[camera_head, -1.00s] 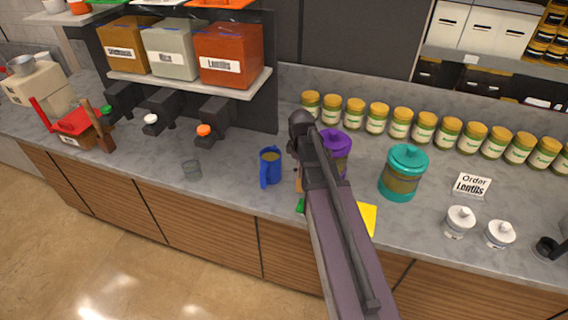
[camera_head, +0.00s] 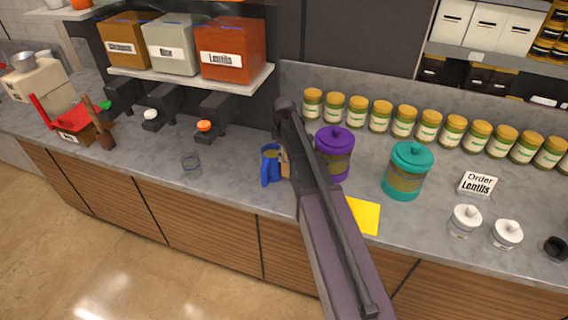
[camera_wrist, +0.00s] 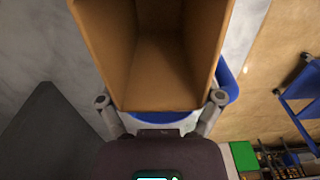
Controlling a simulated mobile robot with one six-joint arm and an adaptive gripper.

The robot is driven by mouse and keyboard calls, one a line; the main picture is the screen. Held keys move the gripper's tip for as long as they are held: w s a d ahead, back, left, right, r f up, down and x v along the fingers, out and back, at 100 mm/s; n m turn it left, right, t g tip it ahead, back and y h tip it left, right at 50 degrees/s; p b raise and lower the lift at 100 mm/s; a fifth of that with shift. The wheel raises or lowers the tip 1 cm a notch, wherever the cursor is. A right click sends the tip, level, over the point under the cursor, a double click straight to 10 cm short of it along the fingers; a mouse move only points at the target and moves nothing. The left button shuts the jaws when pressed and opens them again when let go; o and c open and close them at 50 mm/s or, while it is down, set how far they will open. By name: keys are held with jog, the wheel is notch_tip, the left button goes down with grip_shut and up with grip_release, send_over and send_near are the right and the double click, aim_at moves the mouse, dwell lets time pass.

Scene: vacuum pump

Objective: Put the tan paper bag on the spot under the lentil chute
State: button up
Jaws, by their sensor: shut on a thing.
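The tan paper bag (camera_wrist: 155,75) fills the top middle of the wrist view, open at its mouth and empty inside. My gripper (camera_wrist: 160,98) is shut on it, one finger at each side. In the head view only a tan sliver of the bag (camera_head: 285,163) shows, beside the blue mug and mostly hidden by my arm. The lentil chute (camera_head: 213,115), black with an orange knob, sits below the orange Lentils bin (camera_head: 233,50), left of my gripper. The counter under the chute looks clear.
The blue mug (camera_head: 269,167) stands close to the bag, between it and the chute. Purple (camera_head: 336,150) and teal (camera_head: 408,170) jars stand to the right. A yellow sheet (camera_head: 363,216) lies near the counter edge.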

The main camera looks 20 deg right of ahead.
jog(key=shift+f, duration=0.1)
dwell(0.3)
notch_tip(320, 180, down, 3)
jog(key=b, duration=0.3)
jog(key=shift+f, duration=0.1)
jog(key=shift+w+f+b, duration=0.15)
jog(key=shift+f+b, duration=0.15)
jog(key=shift+b, duration=0.1)
jog(key=shift+f, duration=0.15)
jog(key=o, duration=0.8)
jog(key=shift+a+r, duration=0.1)
jog(key=shift+r, duration=0.1)
notch_tip(320, 180, up, 12)
jog(key=p, duration=1.2)
